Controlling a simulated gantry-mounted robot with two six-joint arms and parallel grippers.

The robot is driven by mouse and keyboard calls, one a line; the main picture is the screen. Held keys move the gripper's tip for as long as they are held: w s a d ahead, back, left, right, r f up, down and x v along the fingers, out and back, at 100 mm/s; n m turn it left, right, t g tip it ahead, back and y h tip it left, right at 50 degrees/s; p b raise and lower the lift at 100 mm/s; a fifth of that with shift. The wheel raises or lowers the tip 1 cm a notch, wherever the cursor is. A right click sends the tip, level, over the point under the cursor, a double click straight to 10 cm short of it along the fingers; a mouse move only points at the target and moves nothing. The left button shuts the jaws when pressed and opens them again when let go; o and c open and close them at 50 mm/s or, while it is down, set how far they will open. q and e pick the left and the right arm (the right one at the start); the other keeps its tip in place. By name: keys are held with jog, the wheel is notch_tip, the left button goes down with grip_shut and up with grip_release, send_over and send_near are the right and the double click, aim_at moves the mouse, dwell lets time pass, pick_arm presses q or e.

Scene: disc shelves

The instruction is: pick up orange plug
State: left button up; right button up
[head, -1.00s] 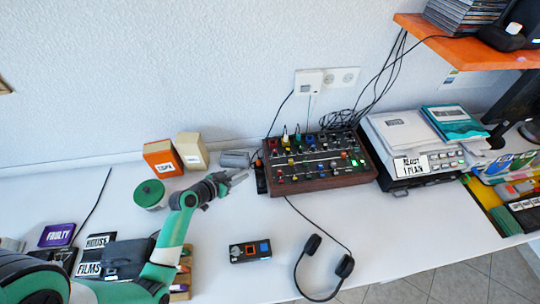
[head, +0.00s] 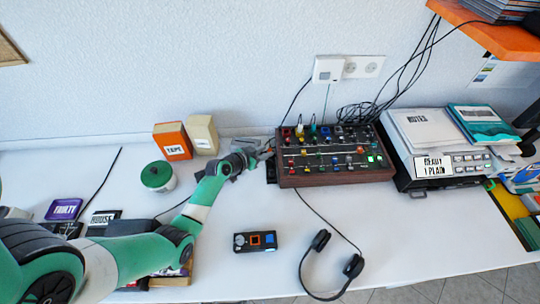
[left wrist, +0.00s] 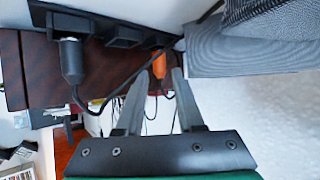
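The orange plug (left wrist: 158,66) shows in the left wrist view, seated at the end of a black power strip (left wrist: 122,36). My left gripper (left wrist: 160,72) is open, with its two fingertips on either side of the plug. A gap seems to show beside the plug, and I cannot tell whether either finger touches it. In the head view my left gripper (head: 262,150) is at the left side of the mixer, and the orange plug cannot be made out there. My right gripper is in neither view.
A black plug (left wrist: 71,62) with a cable sits in the same strip. A grey ribbed box (left wrist: 240,58) is close on the right. The wooden-sided mixer (head: 335,178) stands beside the gripper.

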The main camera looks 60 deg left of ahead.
pick_arm(q)
jog(key=shift+w+a+f, duration=0.2)
jog(key=shift+w+f, duration=0.15)
jog(key=shift+w, duration=0.2)
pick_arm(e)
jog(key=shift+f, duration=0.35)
pick_arm(q)
jog(key=shift+c, duration=0.4)
grip_shut()
